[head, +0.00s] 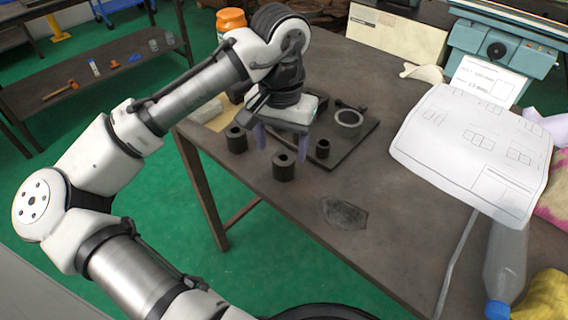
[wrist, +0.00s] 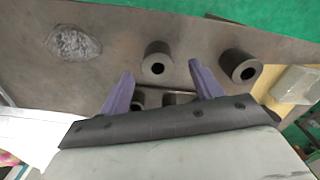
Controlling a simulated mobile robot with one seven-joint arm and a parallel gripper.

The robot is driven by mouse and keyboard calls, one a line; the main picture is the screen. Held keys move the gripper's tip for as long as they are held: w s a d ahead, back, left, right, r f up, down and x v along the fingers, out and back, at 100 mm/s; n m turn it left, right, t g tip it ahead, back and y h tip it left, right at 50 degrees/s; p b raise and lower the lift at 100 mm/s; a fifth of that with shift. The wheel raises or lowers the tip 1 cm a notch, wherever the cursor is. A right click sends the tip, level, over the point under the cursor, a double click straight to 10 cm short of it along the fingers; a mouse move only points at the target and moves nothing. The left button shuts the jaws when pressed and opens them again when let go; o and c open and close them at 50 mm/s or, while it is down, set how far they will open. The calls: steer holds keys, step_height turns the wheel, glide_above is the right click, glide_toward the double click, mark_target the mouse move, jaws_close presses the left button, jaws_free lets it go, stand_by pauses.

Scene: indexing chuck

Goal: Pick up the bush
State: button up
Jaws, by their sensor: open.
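My gripper (head: 282,154) is open and empty, with purple fingers pointing down above and behind the front bush. Its fingers (wrist: 161,72) also show in the wrist view.
A dark plate (head: 345,146) with a pale ring (head: 349,117) lies behind the bushes. An orange jar (head: 231,22) stands behind my arm. A paper sheet (head: 470,150) and a clear bottle (head: 505,262) are at right. The table's front middle is clear except a dark grey patch (head: 343,213).

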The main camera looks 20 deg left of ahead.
mark_target(284, 166)
steer(key=shift+w+d+f+p, duration=0.1)
steer(key=shift+f+p, duration=0.15)
steer(key=shift+f, duration=1.15)
steer(key=shift+w+d+f+p, duration=0.1)
steer(key=shift+f+p, duration=0.15)
steer(key=shift+f, duration=1.1)
steer(key=c, duration=1.3)
steer(key=shift+r, duration=0.1)
steer(key=shift+c, duration=0.2)
